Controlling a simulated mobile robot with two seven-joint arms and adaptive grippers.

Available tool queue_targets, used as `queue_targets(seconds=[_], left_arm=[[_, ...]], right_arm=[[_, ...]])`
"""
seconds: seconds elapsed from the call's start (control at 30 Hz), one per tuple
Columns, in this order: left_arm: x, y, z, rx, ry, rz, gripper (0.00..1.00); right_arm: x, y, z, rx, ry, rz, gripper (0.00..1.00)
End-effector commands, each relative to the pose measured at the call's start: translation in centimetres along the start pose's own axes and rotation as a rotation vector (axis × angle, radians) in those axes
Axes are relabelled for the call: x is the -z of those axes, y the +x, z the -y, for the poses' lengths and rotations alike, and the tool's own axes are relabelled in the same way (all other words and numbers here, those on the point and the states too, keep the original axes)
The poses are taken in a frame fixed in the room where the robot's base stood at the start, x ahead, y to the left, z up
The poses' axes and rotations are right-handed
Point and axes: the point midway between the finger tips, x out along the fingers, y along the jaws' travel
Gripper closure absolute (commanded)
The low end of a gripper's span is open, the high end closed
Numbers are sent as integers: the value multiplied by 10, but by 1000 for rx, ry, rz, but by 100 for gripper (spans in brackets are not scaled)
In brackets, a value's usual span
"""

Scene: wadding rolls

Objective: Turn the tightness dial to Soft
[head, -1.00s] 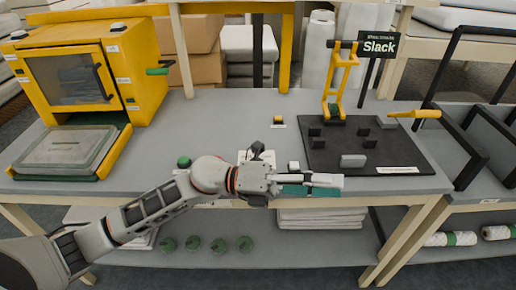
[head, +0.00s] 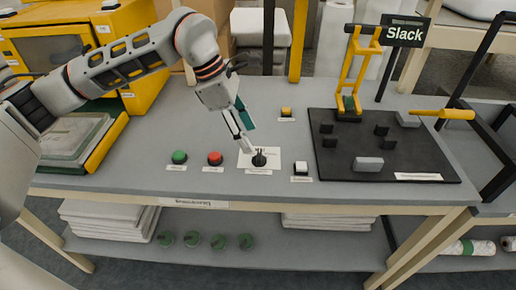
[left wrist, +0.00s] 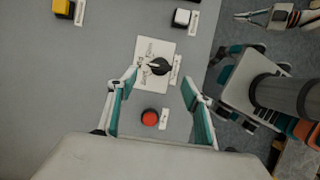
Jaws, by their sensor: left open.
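The tightness dial is a black knob (head: 259,160) on a white card (head: 273,153) near the front of the grey table. It also shows in the left wrist view (left wrist: 158,67), with lettering on the card too small to read surely. My left gripper (head: 243,138) points down just above and behind the dial. In the left wrist view its two fingers stand apart (left wrist: 160,77), with the knob just beyond the tips and nothing held. My right gripper (left wrist: 250,15) shows small at the top right of that view; its opening is unclear.
A red button (head: 215,158) and green button (head: 180,157) lie left of the dial; a white button (head: 301,167) is right and a yellow one (head: 286,112) behind. A black board (head: 420,155) with a yellow stand and a "Slack" sign (head: 404,31) is farther right.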

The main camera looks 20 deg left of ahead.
Motion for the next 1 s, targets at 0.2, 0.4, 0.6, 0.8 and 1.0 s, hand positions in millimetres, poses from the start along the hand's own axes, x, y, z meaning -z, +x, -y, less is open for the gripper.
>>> queue_targets(seconds=[0.2, 0.4, 0.6, 0.8, 1.0], left_arm=[[0, 39, 2, 8, 0, 1, 50], [0, 61, 2, 6, 0, 2, 50], [-1, 67, 2, 4, 0, 3, 50], [-1, 66, 2, 4, 0, 4, 53], [-1, 66, 1, 4, 0, 3, 88]], right_arm=[[-7, 1, 1, 2, -4, 9, 100], [-7, 1, 0, 0, -8, 7, 100], [-7, 2, 0, -1, -9, 7, 100], [-7, 2, -1, -2, -10, 6, 100], [-8, 3, 0, -1, -9, 8, 100]])
